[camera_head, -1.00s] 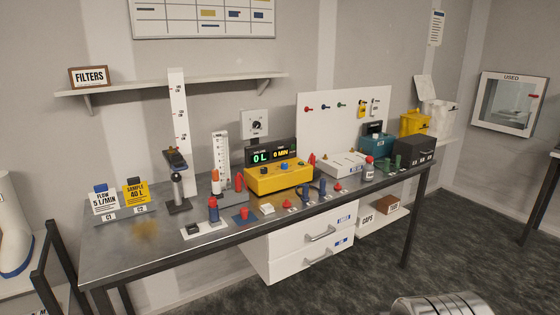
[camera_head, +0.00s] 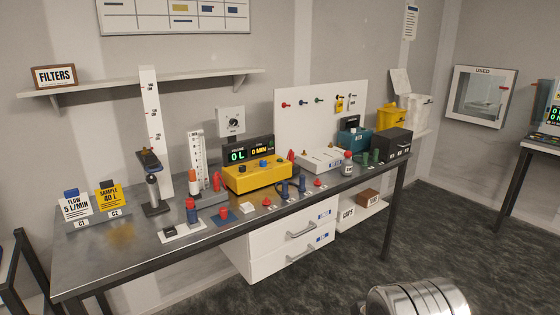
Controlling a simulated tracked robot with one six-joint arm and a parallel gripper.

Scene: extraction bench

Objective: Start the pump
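A yellow box (camera_head: 257,177), which looks like the pump, stands near the middle of the bench. It has a blue button (camera_head: 263,163) and other small controls on top. My gripper is not in view; only a ribbed silver part, which seems to be mine, shows at the bottom right.
White drawers (camera_head: 290,245) hang below. Dark carpet in front is open.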

